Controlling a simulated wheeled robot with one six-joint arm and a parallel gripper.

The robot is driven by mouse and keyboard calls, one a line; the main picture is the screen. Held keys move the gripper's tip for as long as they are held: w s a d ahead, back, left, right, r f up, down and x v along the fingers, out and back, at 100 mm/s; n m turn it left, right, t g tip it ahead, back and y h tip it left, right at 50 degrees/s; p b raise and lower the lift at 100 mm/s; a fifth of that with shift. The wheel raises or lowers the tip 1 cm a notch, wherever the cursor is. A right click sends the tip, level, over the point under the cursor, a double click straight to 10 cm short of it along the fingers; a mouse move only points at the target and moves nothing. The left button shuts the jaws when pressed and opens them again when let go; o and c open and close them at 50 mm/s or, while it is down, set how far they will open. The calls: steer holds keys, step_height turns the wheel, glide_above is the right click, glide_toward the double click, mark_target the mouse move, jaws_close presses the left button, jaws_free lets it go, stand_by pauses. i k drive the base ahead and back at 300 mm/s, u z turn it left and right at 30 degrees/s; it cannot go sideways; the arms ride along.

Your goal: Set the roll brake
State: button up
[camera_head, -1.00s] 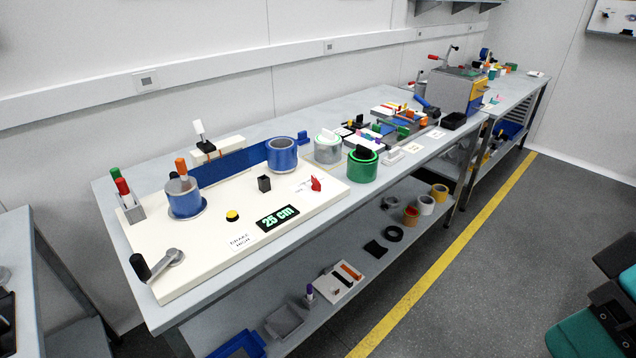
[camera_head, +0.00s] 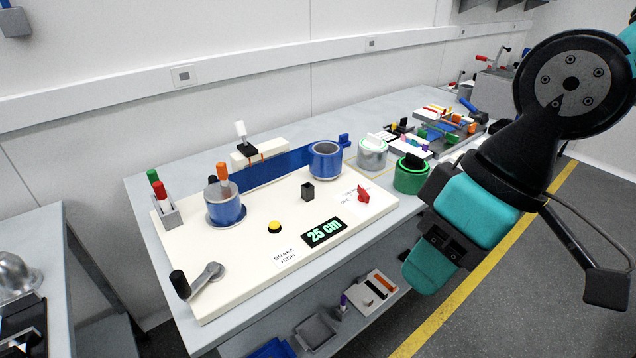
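The cream board (camera_head: 237,262) lies on the bench. A small red pointer knob (camera_head: 363,194) stands at its right end beside a white label too small to read. A white card reading "BRAKE HIGH" (camera_head: 286,256) lies near the front edge. A black display (camera_head: 324,233) shows "25 cm" in green. A blue roll (camera_head: 224,207) sits at the left around a spindle with an orange top, and another blue roll (camera_head: 325,161) at the back right, with a blue strip (camera_head: 275,171) between. My gripper (camera_head: 437,246) seems to be at the right, apart from the board; its fingers are unclear.
A crank with a black handle (camera_head: 180,284) stands at the front left. A yellow button (camera_head: 274,227), black block (camera_head: 308,191) and marker holder (camera_head: 168,212) are on the board. Green (camera_head: 411,178) and silver (camera_head: 372,155) rolls stand to the right, near my arm.

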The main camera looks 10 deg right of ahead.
mark_target(364, 196)
steer(key=u, duration=0.1)
steer(key=i, duration=1.05)
steer(key=z, duration=0.3)
